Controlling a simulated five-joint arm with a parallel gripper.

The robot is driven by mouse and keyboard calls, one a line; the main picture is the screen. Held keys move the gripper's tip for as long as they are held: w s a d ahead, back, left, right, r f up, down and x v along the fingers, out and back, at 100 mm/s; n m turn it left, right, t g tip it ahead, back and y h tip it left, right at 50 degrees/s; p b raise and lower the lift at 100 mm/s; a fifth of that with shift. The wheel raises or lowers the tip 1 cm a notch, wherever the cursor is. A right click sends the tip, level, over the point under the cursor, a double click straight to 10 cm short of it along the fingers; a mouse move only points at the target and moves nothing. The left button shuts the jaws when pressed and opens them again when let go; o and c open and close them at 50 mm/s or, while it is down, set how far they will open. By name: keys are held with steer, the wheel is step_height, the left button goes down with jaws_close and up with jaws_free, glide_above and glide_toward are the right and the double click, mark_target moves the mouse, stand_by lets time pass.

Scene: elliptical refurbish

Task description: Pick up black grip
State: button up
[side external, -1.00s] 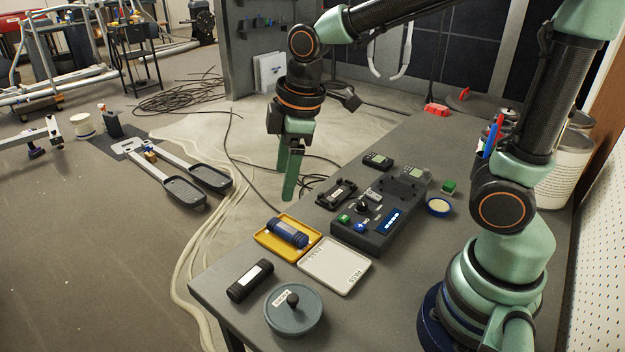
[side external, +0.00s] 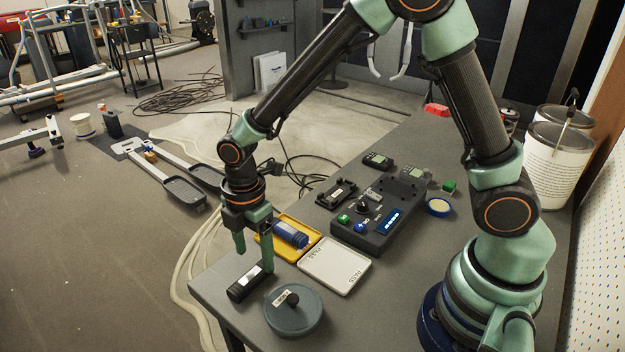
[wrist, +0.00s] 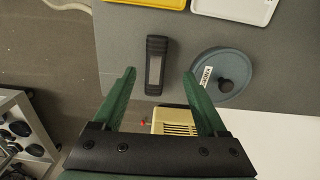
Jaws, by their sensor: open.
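My gripper (side external: 254,261) is open and empty, pointing down above the grip's far end in the side view. In the wrist view my gripper (wrist: 160,73) shows its two green fingers spread wide, one to each side of the grip. I cannot tell the exact height of the fingertips over the table.
A round grey lid (side external: 294,322) with a knob stands right beside the grip. A yellow tray (side external: 268,252) holding a blue cylinder (side external: 290,234) and a white tray (side external: 335,266) marked PASS lie behind. The table edge (side external: 213,314) is close on the left.

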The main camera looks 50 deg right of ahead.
mark_target(255, 270)
steer(key=shift+w+d+f, duration=0.1)
steer(key=shift+w+f, duration=0.1)
steer(key=shift+f, duration=1.25)
steer(key=shift+w+f, duration=0.15)
steer(key=shift+f, duration=1.3)
jaws_close()
